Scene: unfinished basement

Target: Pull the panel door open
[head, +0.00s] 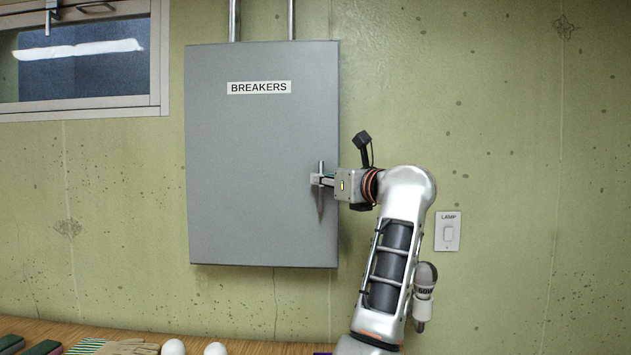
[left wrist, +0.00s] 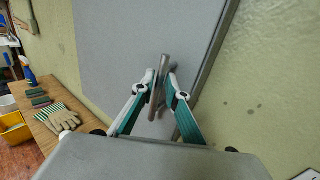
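The grey panel door (head: 255,150) labelled BREAKERS is on the green wall and looks closed, with no gap showing at its edges. My left gripper (head: 322,181) is at the handle, reaching in from the right. In the left wrist view, the teal-sided fingers of the left gripper (left wrist: 161,88) are on both sides of the handle (left wrist: 164,62) and look closed on it. The door (left wrist: 130,45) fills the space behind them. My right gripper is in neither view.
A lamp switch (head: 448,231) is on the wall right of my arm. A wooden bench (head: 60,331) runs below the panel, with gloves (head: 125,347), dark blocks and two white round things on it. A yellow bin (left wrist: 14,132) stands beside the bench. Conduits rise above the panel.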

